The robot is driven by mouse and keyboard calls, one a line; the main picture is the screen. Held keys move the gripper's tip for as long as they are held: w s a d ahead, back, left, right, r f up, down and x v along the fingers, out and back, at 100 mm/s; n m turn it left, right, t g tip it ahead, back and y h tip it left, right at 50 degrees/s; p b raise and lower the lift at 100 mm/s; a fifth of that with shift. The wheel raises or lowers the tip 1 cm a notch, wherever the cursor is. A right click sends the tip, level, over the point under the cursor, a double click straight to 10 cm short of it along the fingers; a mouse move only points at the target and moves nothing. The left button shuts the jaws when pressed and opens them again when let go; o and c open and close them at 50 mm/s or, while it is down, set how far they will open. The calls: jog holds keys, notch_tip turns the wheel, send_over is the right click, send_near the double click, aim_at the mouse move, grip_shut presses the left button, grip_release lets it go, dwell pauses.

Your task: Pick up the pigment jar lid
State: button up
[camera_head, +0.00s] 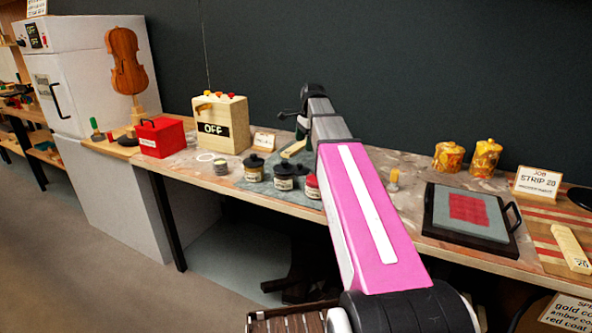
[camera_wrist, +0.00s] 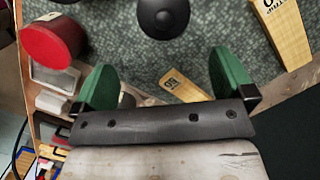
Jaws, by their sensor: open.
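In the wrist view a dark round lid with a central knob (camera_wrist: 163,14) lies at the top edge, partly cut off, above the green-grey mat (camera_wrist: 120,30). I cannot tell whether it sits on a jar. My gripper (camera_wrist: 165,80) is open and empty, its green fingers spread below the lid and apart from it. In the head view my gripper (camera_head: 302,128) is over the bench, mostly hidden by my arm. Dark-lidded jars (camera_head: 253,168) (camera_head: 284,178) stand near the bench front, left of my arm. Their labels are too small to read.
A red-topped jar (camera_wrist: 50,42) stands left of the fingers; it shows beside my arm too (camera_head: 312,187). Wooden pieces (camera_wrist: 281,32) (camera_wrist: 183,85) lie nearby.

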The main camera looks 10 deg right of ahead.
aim_at(300, 164)
jog(key=shift+w+a+f, duration=0.1)
jog(key=shift+a+f, duration=0.25)
jog(key=shift+f, duration=1.45)
jog(key=shift+s+a+f, duration=0.1)
jog(key=shift+a+f, duration=0.2)
jog(key=shift+f, duration=1.45)
jog(key=shift+w+a+f, duration=0.1)
jog(key=shift+a+f, duration=0.25)
jog(key=shift+f, duration=1.45)
jog(key=c, duration=0.7)
